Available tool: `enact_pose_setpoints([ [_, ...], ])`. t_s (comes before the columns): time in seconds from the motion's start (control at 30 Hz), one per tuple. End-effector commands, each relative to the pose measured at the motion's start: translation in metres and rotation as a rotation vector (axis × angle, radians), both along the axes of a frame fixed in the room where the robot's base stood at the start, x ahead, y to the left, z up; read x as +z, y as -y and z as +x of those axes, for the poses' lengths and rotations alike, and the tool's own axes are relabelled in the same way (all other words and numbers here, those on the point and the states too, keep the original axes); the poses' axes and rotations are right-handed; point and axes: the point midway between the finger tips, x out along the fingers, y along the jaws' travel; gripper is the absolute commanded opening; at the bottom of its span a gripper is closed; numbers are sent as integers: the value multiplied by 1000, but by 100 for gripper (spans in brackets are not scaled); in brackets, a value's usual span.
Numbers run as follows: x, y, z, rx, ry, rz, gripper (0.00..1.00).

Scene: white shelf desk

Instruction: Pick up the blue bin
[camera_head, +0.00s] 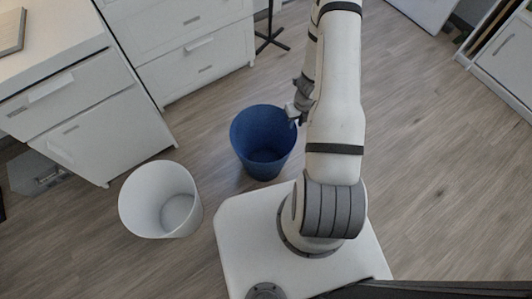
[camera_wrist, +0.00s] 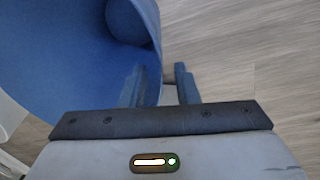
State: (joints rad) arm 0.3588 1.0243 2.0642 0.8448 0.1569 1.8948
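The blue bin (camera_head: 262,150) stands upright on the floor, left of my arm in the head view. It fills the upper left of the wrist view (camera_wrist: 60,60), with its open inside showing. My gripper (camera_head: 295,112) is at the bin's right rim. In the wrist view my gripper (camera_wrist: 159,72) has its fingers apart, one over the inside of the bin and one outside, with the bin wall between them. A strip of floor shows between the wall and the outer finger. The fingertips are partly hidden by my arm in the head view.
A white bin (camera_head: 135,205) stands on the floor left of the blue one. White drawer units (camera_head: 90,125) stand behind and to the left, with a dark stand base (camera_head: 270,40) at the back. The floor (camera_head: 430,170) to the right is clear.

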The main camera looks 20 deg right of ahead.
Motion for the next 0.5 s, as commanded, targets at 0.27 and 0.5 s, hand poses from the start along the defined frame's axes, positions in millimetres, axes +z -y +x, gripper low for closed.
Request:
enact_pose_setpoints([
  [0.27, -24, -4, 0, 4, 1, 0, 28],
  [0.5, -54, -9, 2, 7, 1, 1, 28],
])
